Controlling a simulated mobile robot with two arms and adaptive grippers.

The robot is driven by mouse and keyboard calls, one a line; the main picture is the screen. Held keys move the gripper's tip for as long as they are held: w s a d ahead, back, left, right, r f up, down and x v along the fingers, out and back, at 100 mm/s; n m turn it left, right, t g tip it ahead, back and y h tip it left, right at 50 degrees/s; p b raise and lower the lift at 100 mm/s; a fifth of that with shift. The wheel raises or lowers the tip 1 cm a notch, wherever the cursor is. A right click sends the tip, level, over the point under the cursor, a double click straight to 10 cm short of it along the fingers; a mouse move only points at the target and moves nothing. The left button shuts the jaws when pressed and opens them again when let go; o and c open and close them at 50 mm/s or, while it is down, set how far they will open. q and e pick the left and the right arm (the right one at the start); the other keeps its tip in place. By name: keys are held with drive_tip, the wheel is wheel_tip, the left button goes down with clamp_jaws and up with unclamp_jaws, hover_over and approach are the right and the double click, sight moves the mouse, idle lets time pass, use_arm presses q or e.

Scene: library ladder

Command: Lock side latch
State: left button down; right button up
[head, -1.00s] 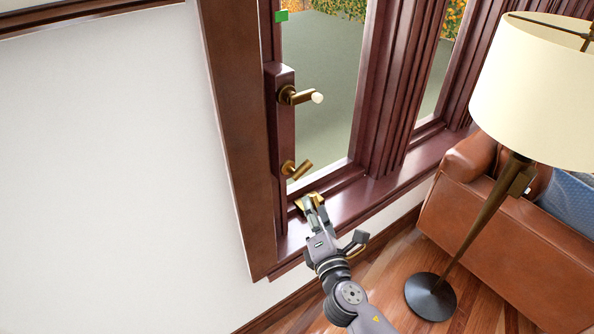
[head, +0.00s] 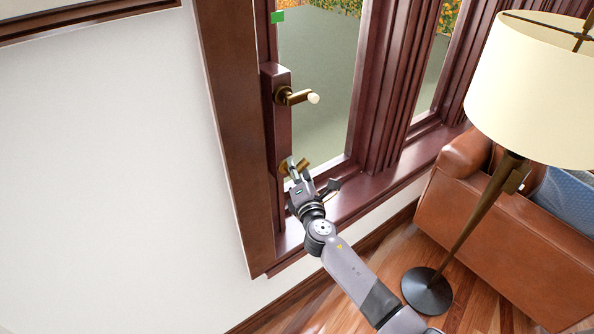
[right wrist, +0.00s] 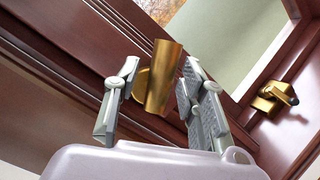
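A short brass lever (head: 303,165) sits low on the side stile of the window and is partly covered by my right gripper. A larger brass handle with a pale tip (head: 296,97) sits above it on the same stile. My right gripper (head: 297,175) is at the lower lever. In the right wrist view the brass lever (right wrist: 163,78) stands between the two spread fingers, with small gaps showing beside it. Another brass latch (right wrist: 272,97) is on the frame at the right of that view. I cannot see my left gripper.
The window sill (head: 375,190) runs below the gripper. A floor lamp (head: 428,292) with a cream shade and a brown leather sofa (head: 480,235) stand at the right. A white wall (head: 110,180) fills the left. A green marker (head: 277,17) is near the top of the window.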

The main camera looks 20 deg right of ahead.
drive_tip(key=shift+c, duration=0.5)
clamp_jaws()
drive_tip(key=m+g+p, duration=0.1)
drive_tip(key=m+p, duration=0.2)
drive_tip(key=p, duration=0.2)
drive_tip(key=shift+r+g, duration=0.15)
drive_tip(key=shift+g, duration=0.15)
drive_tip(key=shift+f+m+g+y+p, duration=0.3)
drive_tip(key=shift+f+m+y+p, duration=0.2)
drive_tip(key=shift+m, duration=0.3)
drive_tip(key=shift+o, duration=0.5)
unclamp_jaws()
